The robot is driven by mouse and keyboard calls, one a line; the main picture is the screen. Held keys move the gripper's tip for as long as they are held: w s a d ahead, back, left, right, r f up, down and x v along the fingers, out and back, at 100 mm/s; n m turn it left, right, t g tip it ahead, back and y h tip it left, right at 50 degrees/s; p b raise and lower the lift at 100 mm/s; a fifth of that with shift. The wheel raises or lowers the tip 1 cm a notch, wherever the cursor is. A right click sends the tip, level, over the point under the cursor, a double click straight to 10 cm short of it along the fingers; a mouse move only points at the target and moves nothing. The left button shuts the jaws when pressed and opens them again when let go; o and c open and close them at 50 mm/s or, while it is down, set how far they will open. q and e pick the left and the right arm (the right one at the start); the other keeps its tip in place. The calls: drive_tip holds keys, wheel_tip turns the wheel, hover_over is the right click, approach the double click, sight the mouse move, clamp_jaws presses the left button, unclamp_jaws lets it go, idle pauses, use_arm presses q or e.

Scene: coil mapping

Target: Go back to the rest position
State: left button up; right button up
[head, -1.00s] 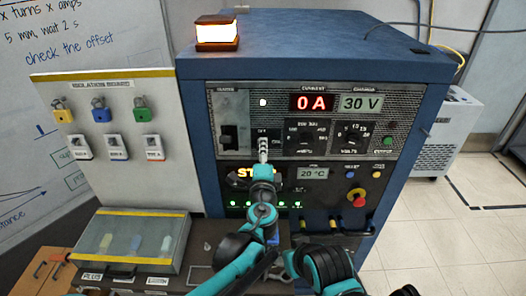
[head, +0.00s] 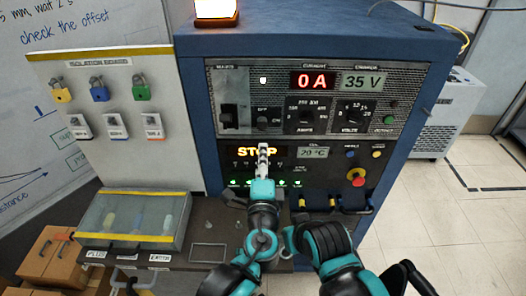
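My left gripper (head: 263,158) points up in front of the power cabinet (head: 193,110), over the lit STOP display (head: 245,152). Its fingers look close together, with nothing visible between them. It is below the small OFF/ON switch (head: 268,118) and appears apart from it. My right arm is folded at the lower middle, and its gripper is not visible. The current display (head: 312,80) reads 0 A and the charger display (head: 362,82) reads 35 V.
A panel with padlocks (head: 99,92) stands left of the cabinet. A clear-lidded box (head: 130,218) lies on the bench (head: 208,235) below. A red emergency button (head: 357,178) is on the cabinet's right side. Open tiled floor (head: 440,235) lies to the right.

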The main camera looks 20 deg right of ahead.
idle(0.4)
use_arm(q)
drive_tip(key=a+f+n+g+y, duration=0.25)
drive_tip(key=a+n, duration=0.25)
drive_tip(key=a, duration=0.6)
drive_tip(key=a+f+n+g+y, duration=0.2)
drive_tip(key=a+f+n+y, duration=0.3)
drive_tip(key=a, duration=0.7)
drive_tip(key=s+a+f+n+g+h, duration=0.1)
drive_tip(key=s+a+f+n+g, duration=0.2)
drive_tip(key=s, duration=0.4)
drive_tip(key=s+a+f+n+g+h, duration=0.1)
drive_tip(key=s+a+f+n+g, duration=0.2)
drive_tip(key=s+a+n, duration=0.3)
drive_tip(key=shift+s+a+f+n, duration=0.2)
drive_tip(key=shift+s+f+n, duration=0.3)
drive_tip(key=shift+n, duration=0.7)
drive_tip(key=shift+w+h, duration=0.1)
drive_tip(key=shift+h, duration=0.15)
